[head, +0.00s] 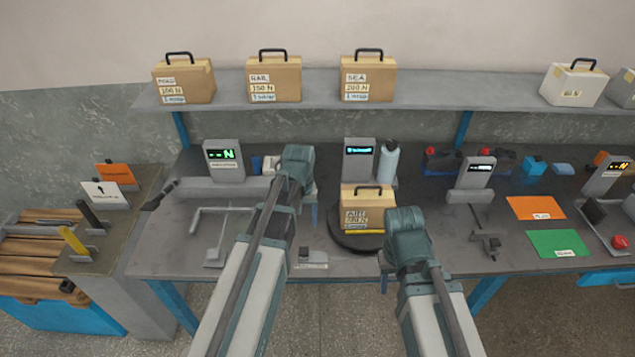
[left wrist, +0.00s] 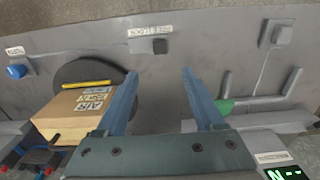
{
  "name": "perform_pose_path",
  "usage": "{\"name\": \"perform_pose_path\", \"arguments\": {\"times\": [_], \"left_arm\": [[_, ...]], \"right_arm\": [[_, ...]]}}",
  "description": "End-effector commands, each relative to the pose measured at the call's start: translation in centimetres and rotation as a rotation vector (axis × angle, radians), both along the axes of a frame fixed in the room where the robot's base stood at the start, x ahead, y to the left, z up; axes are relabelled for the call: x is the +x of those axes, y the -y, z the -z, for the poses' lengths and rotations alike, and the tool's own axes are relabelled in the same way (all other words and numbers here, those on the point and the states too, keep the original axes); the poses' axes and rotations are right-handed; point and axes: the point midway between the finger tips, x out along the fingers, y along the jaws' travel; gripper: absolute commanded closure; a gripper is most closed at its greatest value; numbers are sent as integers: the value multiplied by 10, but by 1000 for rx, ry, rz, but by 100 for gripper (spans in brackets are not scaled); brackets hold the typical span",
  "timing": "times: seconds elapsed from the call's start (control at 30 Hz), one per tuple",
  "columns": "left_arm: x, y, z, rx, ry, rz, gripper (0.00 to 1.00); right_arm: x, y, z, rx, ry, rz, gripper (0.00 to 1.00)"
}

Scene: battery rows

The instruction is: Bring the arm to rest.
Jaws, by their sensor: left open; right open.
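My left arm reaches over the grey workbench (head: 320,255) in the head view. Its gripper shows in the left wrist view (left wrist: 160,75) with two blue fingers spread apart and nothing between them. My right gripper (head: 390,262) is low over the bench's front edge in the head view, open, with its fingers largely hidden by the wrist. A tan case (head: 368,205) labelled AIR stands on a dark round plate (head: 345,238) between the two arms. The case also shows in the left wrist view (left wrist: 70,120), to the left of the left fingers and apart from them.
A meter with a green display (head: 224,160) and another meter (head: 358,160) stand behind the arms, with a pale blue bottle (head: 389,160) beside the second. Several cases line the shelf (head: 325,88). Orange (head: 535,208) and green (head: 557,243) sheets lie right. A blue bin (head: 75,313) is left.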

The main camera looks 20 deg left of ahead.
Motion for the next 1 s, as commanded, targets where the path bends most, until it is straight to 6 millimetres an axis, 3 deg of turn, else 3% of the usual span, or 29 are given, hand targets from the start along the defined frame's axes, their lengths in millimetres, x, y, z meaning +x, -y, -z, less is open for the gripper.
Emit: {"name": "perform_pose_path", "arguments": {"times": [0.17, 0.27, 0.43, 0.6, 0.77, 1.0], "left_arm": [[-4, 6, 0, 2, -2, 15, 30], [-21, 32, 1, 12, -9, 93, 30], [-72, 94, 3, 47, -31, 320, 30], [-115, 135, 3, 79, -48, 509, 30], [-134, 150, 3, 96, -56, 599, 30], [-136, 153, 3, 99, -58, 614, 30]], "right_arm": [[0, 0, 0, 0, 0, 0, 50], [0, 0, 1, 0, 0, 0, 50], [0, 0, 3, 0, 0, 0, 50], [0, 0, 4, 0, 0, 0, 50], [0, 0, 5, 0, 0, 0, 50], [0, 0, 5, 0, 0, 0, 50]]}}
